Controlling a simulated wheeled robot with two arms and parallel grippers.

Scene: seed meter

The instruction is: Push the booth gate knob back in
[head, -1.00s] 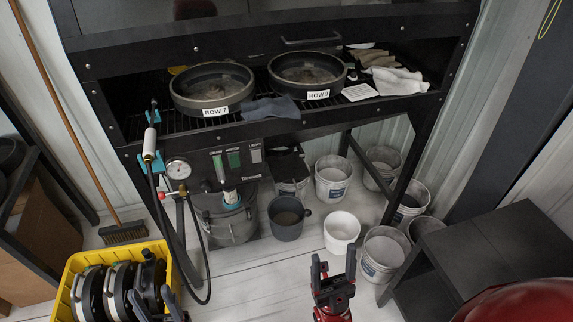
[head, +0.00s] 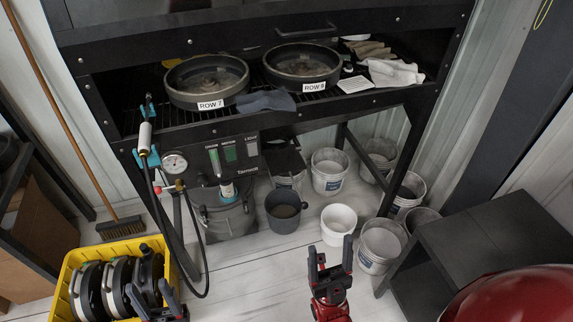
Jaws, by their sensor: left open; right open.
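The black booth (head: 300,119) stands ahead, with a bar handle (head: 305,32) along its upper front. I cannot make out a gate knob on it with certainty. A panel (head: 232,158) with gauges hangs below its left front edge. My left gripper (head: 148,294) is open at the bottom left, in front of the yellow crate. My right gripper (head: 330,258) is open and empty at the bottom centre, over the floor and well apart from the booth.
A yellow crate (head: 68,272) holds black discs. Several buckets, including a white one (head: 338,222), stand below the booth. A dark table (head: 470,245) is at the right.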

